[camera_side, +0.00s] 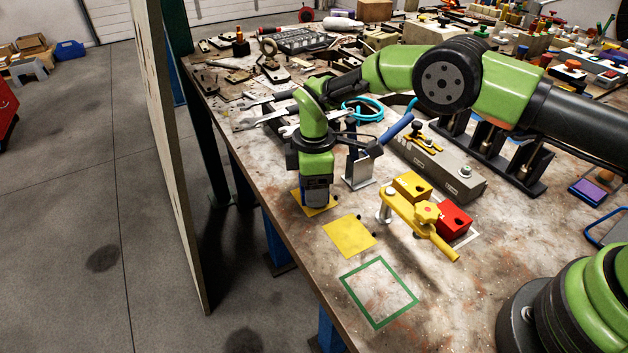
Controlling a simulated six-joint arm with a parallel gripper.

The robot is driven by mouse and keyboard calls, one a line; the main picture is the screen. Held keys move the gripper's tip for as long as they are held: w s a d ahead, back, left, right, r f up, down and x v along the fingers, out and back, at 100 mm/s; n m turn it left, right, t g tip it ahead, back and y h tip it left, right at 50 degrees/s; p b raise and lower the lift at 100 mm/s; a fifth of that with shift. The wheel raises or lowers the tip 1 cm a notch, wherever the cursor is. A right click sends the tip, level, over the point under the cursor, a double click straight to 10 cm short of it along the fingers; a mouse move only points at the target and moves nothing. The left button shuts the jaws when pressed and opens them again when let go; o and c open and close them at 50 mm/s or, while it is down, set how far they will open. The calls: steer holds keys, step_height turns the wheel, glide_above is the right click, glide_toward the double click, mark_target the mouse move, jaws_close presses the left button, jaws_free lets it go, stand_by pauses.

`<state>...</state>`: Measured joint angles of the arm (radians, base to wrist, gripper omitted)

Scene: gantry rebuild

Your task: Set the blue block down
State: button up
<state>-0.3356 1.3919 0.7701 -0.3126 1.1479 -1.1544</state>
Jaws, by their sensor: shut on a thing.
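My gripper (317,197) points down over the yellow square (299,198) near the table's left edge. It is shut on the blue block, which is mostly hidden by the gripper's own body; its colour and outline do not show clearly. I cannot tell whether the block touches the square or hangs just above it. A second yellow square (350,237) lies bare in front of it, and a green outlined square (348,284) lies bare closer to the viewer.
A clamp with a blue handle (397,128) stands close right of my gripper. A yellow-handled clamp (428,213) stands farther right, beside a yellow block (412,186) and a red block (454,221). Wrenches (264,117) and a grey fixture (440,168) lie behind.

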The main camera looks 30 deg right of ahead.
steer(key=shift+f, duration=0.3)
steer(key=o, duration=1.1)
step_height(320, 180, up, 10)
